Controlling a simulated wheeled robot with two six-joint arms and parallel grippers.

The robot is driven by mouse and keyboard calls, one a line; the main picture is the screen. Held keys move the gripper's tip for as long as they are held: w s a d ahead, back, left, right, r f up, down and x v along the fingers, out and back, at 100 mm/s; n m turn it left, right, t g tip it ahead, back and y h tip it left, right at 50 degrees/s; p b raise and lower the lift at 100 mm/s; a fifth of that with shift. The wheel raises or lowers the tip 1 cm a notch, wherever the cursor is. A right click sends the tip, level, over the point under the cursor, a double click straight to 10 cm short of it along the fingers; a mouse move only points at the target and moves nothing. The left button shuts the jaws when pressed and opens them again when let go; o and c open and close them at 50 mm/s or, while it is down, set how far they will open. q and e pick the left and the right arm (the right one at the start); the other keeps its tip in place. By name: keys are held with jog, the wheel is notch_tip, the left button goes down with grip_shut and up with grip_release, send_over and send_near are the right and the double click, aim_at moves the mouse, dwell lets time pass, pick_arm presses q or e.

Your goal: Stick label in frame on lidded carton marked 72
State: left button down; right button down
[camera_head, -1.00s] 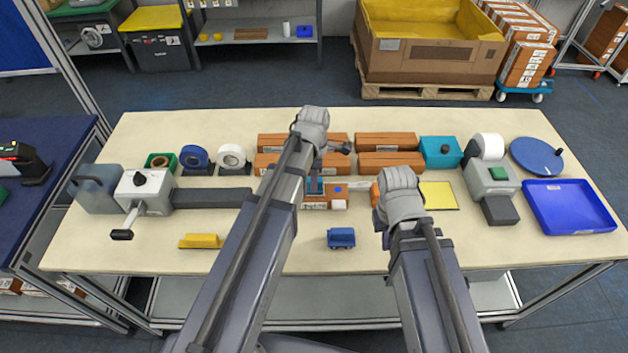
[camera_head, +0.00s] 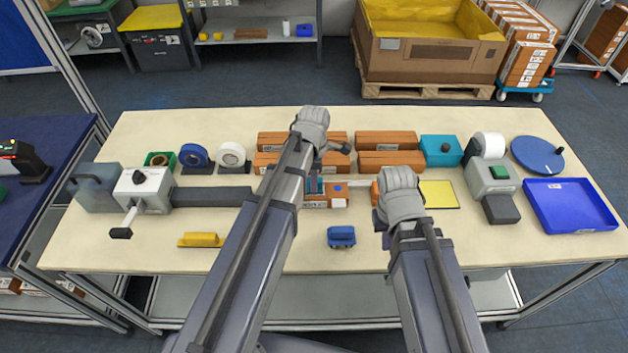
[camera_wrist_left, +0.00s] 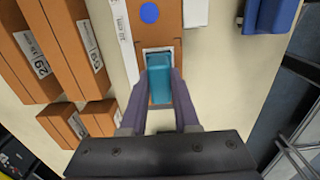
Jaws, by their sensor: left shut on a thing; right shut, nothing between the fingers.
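A brown carton (camera_head: 328,200) with a blue dot on top lies near the table's middle; it also shows in the left wrist view (camera_wrist_left: 150,30). A white-edged frame (camera_wrist_left: 147,50) is on its top, and its side label is too small to read. My left gripper (camera_wrist_left: 158,105) is shut on a teal block (camera_wrist_left: 160,75), which stands at the frame over the carton. The block covers most of the frame's inside, so a label there is hidden. Whether it touches the carton, I cannot tell. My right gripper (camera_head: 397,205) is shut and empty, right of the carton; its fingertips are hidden.
Several brown cartons (camera_head: 390,139) lie in rows behind. A blue block (camera_head: 341,236) and a yellow block (camera_head: 201,239) lie in front. A yellow pad (camera_head: 440,194), a teal box (camera_head: 441,151) and a blue tray (camera_head: 570,206) are on the right. The front table area is mostly clear.

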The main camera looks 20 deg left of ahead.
pick_arm(q)
jog(key=shift+r, duration=0.1)
pick_arm(e)
jog(key=shift+r, duration=0.1)
dwell(0.5)
